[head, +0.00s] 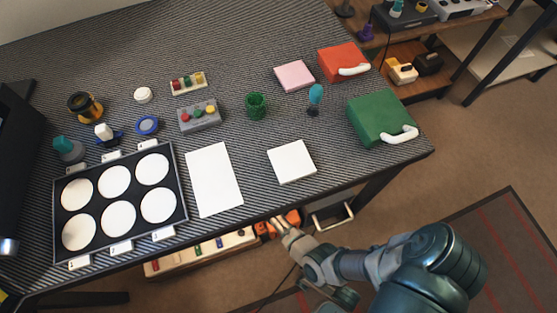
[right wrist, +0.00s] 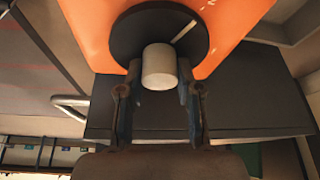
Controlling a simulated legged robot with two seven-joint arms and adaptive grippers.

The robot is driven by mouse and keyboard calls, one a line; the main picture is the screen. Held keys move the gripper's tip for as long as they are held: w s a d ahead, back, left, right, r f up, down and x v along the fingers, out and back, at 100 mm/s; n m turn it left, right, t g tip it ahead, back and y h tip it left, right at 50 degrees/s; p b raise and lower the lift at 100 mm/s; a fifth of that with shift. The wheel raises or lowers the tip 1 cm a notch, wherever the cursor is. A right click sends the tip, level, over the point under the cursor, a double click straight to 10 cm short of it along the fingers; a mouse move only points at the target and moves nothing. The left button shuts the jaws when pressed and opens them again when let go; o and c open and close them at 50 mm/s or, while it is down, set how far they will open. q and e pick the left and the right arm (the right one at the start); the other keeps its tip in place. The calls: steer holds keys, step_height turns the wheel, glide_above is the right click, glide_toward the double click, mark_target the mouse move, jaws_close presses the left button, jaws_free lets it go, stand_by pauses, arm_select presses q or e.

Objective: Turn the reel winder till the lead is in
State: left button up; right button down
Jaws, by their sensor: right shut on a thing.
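The reel winder shows in the right wrist view as an orange housing (right wrist: 85,30) with a dark round disc (right wrist: 128,42) and a pale cylindrical knob (right wrist: 159,68). A thin pale line runs across the disc. My right gripper (right wrist: 158,88) is shut on the knob, one finger on each side. In the head view the orange reel (head: 293,217) sits low beyond the table's front edge, partly hidden by my right gripper (head: 279,222). A thin dark line, perhaps the lead (head: 287,277), runs over the floor below. My left gripper is not in view.
The striped table (head: 255,150) above holds a black tray (head: 180,180) with white discs, white sheets, a green case (head: 375,115) and a red case (head: 338,62). A wooden drawer or shelf (head: 205,250) lies under the front edge. A metal handle (head: 330,222) is right of the reel.

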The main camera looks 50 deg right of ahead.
steer(key=shift+a+f, duration=0.1)
steer(key=shift+a, duration=0.1)
steer(key=c, duration=0.8)
jaws_free()
steer(key=shift+o, duration=0.2)
steer(key=shift+d, duration=0.1)
steer(key=v, duration=1.2)
steer(key=shift+d, duration=0.1)
